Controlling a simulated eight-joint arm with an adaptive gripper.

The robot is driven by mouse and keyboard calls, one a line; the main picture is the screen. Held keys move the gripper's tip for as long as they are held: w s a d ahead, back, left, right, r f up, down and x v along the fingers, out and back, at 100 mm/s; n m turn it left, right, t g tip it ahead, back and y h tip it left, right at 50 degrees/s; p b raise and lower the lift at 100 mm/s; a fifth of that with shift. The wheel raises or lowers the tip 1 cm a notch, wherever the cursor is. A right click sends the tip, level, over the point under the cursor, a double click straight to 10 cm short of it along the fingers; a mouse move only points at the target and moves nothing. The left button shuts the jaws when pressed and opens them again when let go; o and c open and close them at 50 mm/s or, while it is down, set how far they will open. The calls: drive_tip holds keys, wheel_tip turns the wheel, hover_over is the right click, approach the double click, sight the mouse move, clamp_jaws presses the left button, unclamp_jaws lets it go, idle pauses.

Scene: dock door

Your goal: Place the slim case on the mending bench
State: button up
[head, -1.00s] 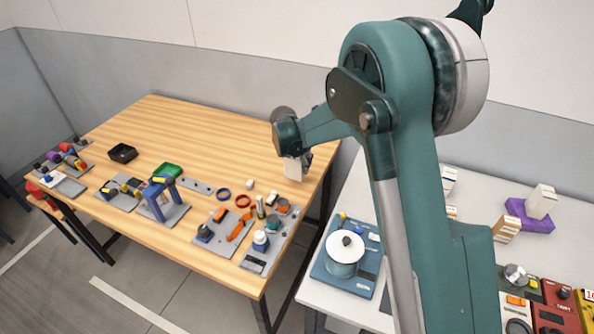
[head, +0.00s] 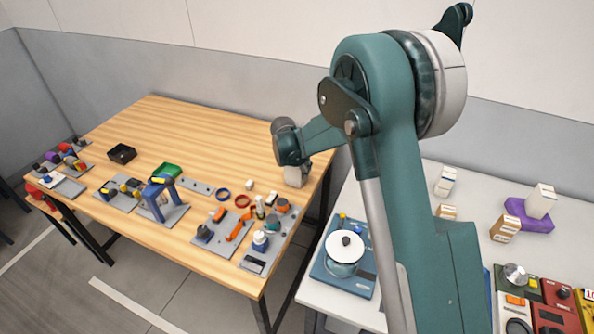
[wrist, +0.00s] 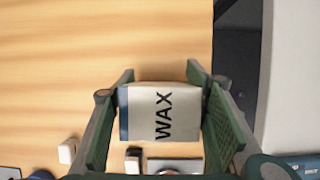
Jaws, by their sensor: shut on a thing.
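A white case marked WAX (wrist: 160,112), with a dark blue edge, sits between the two fingers of my gripper (wrist: 160,80) in the wrist view, and the gripper is shut on it. In the head view the case (head: 295,176) shows below my wrist, over the back right part of the wooden bench (head: 215,130), near its right edge. My fingers are mostly hidden there by my wrist. I cannot tell whether the underside of the case touches the bench top.
Several tools and parts lie along the bench's front, with a black tray (head: 122,153) and a green tray (head: 167,170). The back middle is clear. A white table (head: 415,185) at right, across a gap, holds a pot (head: 345,250), small boxes and a purple stand (head: 528,217).

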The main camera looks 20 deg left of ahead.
sight(293, 166)
drive_tip(key=shift+f, duration=0.1)
drive_tip(key=o, duration=1)
drive_tip(key=shift+v, duration=6.15)
